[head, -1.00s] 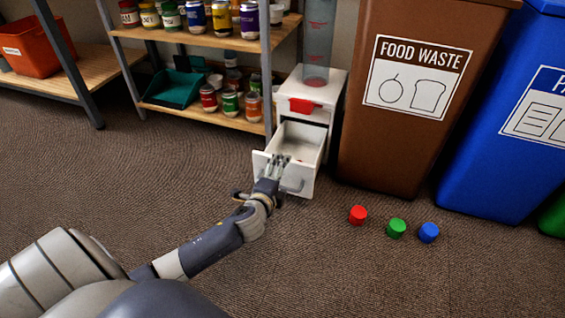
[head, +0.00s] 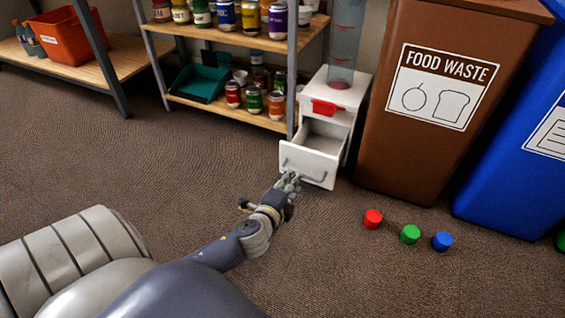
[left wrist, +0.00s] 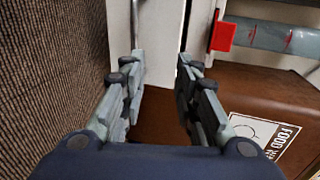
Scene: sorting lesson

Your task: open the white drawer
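The white drawer (head: 308,165) is pulled out of the small white cabinet (head: 352,88), and its open inside shows in the head view. It has a grey bar handle on its front. My left gripper (head: 288,180) is just in front of the drawer front, near the handle's left end. In the left wrist view the two fingers (left wrist: 160,65) are apart with nothing held between them. The white drawer front (left wrist: 158,42) shows beyond the fingertips, and the handle (left wrist: 137,25) shows near the left fingertip. Whether a finger touches the handle is unclear. My right gripper is not in view.
A brown food waste bin (head: 425,130) stands close to the cabinet's right. Red (head: 373,219), green (head: 410,234) and blue (head: 442,241) pieces lie on the floor. A shelf with jars (head: 225,108) stands to the left. Open carpet lies in front.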

